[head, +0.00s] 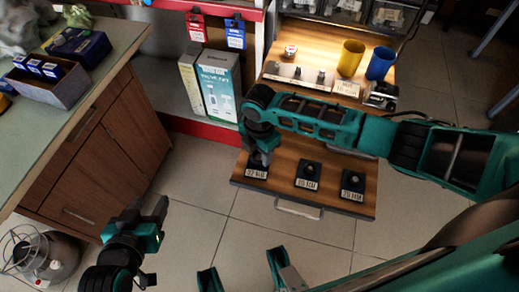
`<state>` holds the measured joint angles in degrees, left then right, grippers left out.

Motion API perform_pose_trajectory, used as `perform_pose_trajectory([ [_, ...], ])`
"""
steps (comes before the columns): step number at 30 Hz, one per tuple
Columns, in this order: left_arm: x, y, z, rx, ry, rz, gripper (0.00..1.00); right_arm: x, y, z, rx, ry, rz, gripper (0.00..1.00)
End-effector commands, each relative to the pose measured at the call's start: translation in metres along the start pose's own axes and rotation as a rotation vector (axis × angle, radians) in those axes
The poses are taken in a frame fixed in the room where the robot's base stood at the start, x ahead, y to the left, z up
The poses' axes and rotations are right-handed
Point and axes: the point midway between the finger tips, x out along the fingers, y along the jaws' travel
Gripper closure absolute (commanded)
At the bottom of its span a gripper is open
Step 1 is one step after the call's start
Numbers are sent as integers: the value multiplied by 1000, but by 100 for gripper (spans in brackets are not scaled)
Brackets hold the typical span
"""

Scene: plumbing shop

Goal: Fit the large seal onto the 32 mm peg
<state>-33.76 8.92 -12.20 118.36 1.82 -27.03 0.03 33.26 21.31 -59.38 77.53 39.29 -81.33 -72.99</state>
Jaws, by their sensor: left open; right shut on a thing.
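My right gripper (259,158) reaches in from the right and points down over the leftmost block on the wooden board (325,206). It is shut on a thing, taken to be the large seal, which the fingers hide. The peg under it is hidden too, so I cannot tell whether the seal is around it or above it. The block's label (256,174) seems to read 32 MM, but it is small. Two more black peg blocks, the middle one (308,171) and the right one (353,181), stand to the right. My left gripper (147,214) is open and empty over the floor.
Behind my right arm, a light strip (299,79) with small parts, a yellow cup (350,58) and a blue cup (380,64) stand on the wooden surface. A cabinet (110,140) fills the left; the floor between is clear.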

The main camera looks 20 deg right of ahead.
Motion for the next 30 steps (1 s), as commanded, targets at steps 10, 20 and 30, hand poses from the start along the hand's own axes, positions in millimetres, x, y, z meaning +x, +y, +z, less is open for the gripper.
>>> perform_pose_trajectory([
  [10, 3, 0, 5, -1, -3, 0, 49, 8, 0, 0, -1, 1, 0, 80],
  [20, 3, 2, 10, -9, -9, 1, 49, 10, 0, 0, -1, 0, 0, 42],
  [30, -1, 2, 3, -10, -2, -3, 49, 2, 0, 0, 0, 0, 0, 42],
])
